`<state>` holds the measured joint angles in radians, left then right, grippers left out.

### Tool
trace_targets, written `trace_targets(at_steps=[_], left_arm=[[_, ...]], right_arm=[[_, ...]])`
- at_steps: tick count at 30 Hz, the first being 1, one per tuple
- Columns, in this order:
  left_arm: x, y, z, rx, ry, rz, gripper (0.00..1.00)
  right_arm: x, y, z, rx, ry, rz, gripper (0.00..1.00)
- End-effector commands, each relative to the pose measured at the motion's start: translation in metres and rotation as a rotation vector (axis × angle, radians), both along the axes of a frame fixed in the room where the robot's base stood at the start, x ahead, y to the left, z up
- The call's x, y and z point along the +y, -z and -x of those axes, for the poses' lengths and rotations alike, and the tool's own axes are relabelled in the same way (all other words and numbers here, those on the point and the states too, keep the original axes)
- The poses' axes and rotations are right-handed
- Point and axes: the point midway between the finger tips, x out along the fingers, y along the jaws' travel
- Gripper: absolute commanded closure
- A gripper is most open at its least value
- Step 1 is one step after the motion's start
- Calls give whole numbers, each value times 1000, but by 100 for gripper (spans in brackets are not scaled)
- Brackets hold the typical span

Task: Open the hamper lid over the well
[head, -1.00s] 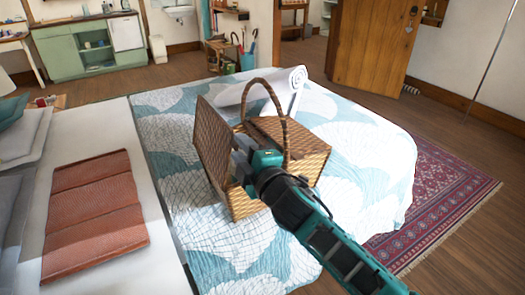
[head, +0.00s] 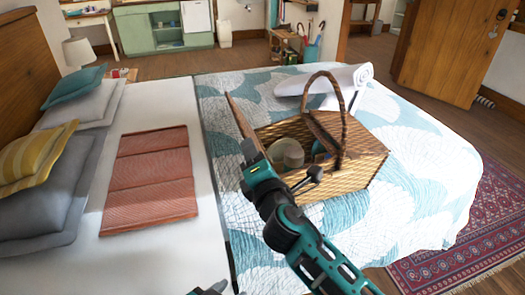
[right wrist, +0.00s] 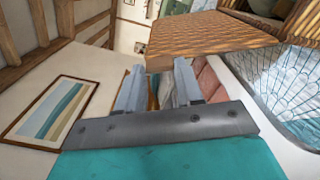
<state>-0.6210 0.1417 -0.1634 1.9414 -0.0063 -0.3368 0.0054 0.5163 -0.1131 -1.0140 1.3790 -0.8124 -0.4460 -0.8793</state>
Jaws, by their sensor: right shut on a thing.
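The wicker hamper (head: 345,170) stands on the quilt, its tall handle (head: 347,110) upright. Its left lid (head: 238,113) is raised on edge, and the well beside it is uncovered. A pale round item (head: 288,153) sits inside the well, with something teal partly hidden behind it. The right part of the top looks covered. My right gripper (head: 250,155) is shut on the near edge of the raised lid. In the right wrist view its fingers (right wrist: 158,80) reach to the woven lid (right wrist: 205,38). Only a sliver of what may be my left arm shows at the bottom edge.
A rolled white item (head: 345,78) lies behind the hamper. A folded rust-red blanket (head: 150,180) and pillows (head: 40,190) lie on the left of the bed. Open quilt (head: 425,145) lies to the right, and a patterned rug (head: 455,245) is on the floor.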

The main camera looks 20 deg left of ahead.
Motion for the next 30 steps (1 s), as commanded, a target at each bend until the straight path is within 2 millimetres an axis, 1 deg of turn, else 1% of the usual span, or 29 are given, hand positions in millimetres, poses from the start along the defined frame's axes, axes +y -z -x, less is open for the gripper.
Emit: trace_targets(at_steps=[5, 17, 18, 25, 30], left_arm=[[0, 1, 0, 0, 1, -1, 57], [1, 2, 3, 6, 0, -1, 57], [1, 2, 3, 6, 0, -1, 57], [1, 3, 3, 7, 0, -1, 57], [1, 3, 3, 7, 0, -2, 57]], right_arm=[[3, 1, 2, -17, -2, 20, 100], [4, 1, 3, -19, -2, 22, 100], [4, 1, 3, -19, -2, 22, 60], [3, 2, 2, -18, -2, 22, 38], [3, 2, 2, -17, -1, 22, 38]])
